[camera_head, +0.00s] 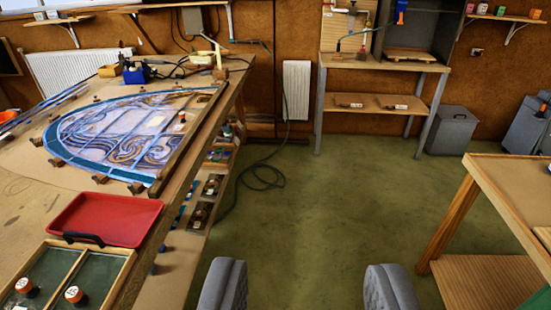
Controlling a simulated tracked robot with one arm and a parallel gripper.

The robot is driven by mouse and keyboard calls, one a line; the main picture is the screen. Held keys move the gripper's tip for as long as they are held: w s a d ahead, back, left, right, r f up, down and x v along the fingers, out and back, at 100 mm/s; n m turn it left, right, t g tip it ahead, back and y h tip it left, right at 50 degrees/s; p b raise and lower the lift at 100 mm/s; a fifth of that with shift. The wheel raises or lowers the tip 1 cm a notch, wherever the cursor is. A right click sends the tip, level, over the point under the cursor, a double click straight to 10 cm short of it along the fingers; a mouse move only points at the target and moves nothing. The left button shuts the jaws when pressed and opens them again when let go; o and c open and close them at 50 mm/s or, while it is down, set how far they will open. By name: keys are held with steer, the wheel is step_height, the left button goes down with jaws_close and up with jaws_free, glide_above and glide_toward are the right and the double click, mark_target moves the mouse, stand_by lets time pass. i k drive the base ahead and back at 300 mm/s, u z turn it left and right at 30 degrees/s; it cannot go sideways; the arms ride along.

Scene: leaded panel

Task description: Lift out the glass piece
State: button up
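The leaded panel (130,135) lies on the wooden bench at the left. It is arched, with a blue border and swirling blue, brown and pale pieces. I cannot tell which piece is the glass piece of the task. A small orange-and-white knob (182,117) stands on the panel's right part. My gripper (305,272) shows at the bottom as two grey padded fingers wide apart, open and empty. It is over the green floor, to the right of the bench and apart from the panel.
A red tray (105,218) sits in front of the panel. A wooden-framed case (118,272) with greenish panes and two orange-and-white knobs (74,295) is at the lower left. Another wooden table (510,180) stands right. Green floor (310,210) between is mostly clear; a cable (265,178) lies there.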

mark_target(181, 123)
steer(key=z, duration=0.1)
steer(key=i, duration=2.5)
steer(key=u, duration=0.45)
steer(key=i, duration=1.4)
steer(key=u, duration=0.35)
